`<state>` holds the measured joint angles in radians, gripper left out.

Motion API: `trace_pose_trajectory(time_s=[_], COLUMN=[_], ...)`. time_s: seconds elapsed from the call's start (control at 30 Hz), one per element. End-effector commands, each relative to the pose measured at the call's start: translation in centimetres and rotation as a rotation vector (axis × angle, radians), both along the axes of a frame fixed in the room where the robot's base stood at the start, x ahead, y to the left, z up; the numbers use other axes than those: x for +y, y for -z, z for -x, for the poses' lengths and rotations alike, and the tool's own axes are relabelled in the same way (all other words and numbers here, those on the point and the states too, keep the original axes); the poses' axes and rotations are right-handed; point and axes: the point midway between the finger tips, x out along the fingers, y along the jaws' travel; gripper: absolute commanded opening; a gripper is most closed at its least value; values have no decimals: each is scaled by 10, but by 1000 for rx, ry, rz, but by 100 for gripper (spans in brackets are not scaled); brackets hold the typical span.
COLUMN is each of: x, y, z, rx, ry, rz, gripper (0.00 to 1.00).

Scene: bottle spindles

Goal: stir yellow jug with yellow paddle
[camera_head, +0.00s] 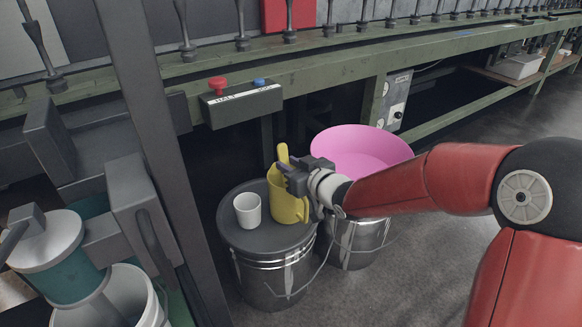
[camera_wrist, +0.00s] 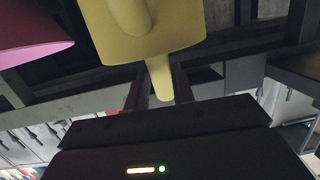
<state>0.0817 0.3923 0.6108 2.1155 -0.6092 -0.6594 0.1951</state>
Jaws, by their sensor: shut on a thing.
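The yellow jug (camera_head: 289,207) stands upright on the dark lid of a metal bucket. The yellow paddle (camera_head: 283,152) sticks up above the jug's rim, and its lower part is hidden, apparently inside the jug. My gripper (camera_head: 291,172) is at the jug's rim, shut on the paddle's upper part. In the wrist view, which looks upside down, the jug (camera_wrist: 140,35) fills the top middle with its handle facing the camera. The paddle's end (camera_wrist: 160,80) shows between the fingers of my gripper (camera_wrist: 161,88).
A white cup (camera_head: 247,210) stands left of the jug on the bucket lid (camera_head: 240,243). A pink tub (camera_head: 365,152) sits on another metal bucket to the right, behind my forearm. A green machine rail (camera_head: 330,55) with a red-and-blue button box (camera_head: 242,104) runs behind.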

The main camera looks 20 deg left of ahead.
Motion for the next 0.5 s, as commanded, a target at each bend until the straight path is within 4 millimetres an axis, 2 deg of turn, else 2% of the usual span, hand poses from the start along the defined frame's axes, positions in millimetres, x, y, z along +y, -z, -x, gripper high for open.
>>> trace_pose_trajectory(time_s=[0.03, 0.5], x=[1, 8], y=[-10, -56], z=[-1, -7], rx=[-1, -1], ry=[0, 0], rz=[0, 1], gripper=[2, 2])
